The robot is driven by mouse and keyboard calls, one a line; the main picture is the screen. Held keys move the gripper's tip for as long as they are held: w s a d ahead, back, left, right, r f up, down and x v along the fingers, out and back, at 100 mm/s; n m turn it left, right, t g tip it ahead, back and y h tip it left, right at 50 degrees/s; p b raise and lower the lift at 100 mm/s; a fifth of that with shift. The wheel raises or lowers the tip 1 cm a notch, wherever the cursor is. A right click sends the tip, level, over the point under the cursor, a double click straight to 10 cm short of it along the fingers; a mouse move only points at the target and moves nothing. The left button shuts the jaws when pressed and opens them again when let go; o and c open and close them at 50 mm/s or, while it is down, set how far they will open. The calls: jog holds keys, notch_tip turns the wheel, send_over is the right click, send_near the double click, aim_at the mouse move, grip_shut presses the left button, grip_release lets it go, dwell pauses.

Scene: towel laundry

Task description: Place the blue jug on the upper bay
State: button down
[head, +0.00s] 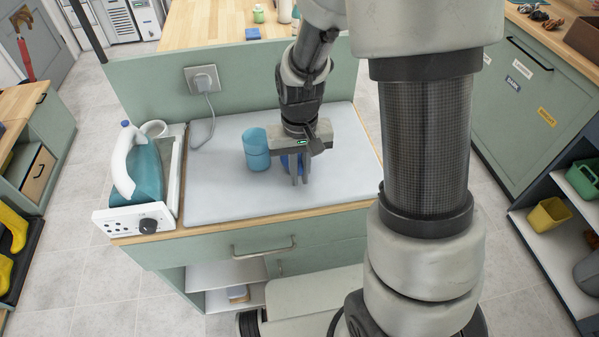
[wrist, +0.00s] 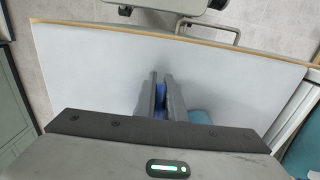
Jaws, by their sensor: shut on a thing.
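My gripper (head: 299,178) points down over the white ironing top of the counter (head: 222,200). A light-blue translucent cup-like vessel (head: 256,150) stands upright just left of the gripper. Below the counter is an open shelf unit; its upper bay (head: 222,274) is partly visible.
A teal and white iron (head: 143,165) sits on its station at the left end of the counter. A cord runs to a socket (head: 203,80) on the back panel. A small item (head: 238,293) lies in the lower bay. Shelves with yellow (head: 548,215) and green bins stand at right.

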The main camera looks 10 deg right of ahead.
jog(key=shift+f, duration=0.15)
jog(key=c, duration=1.8)
grip_release()
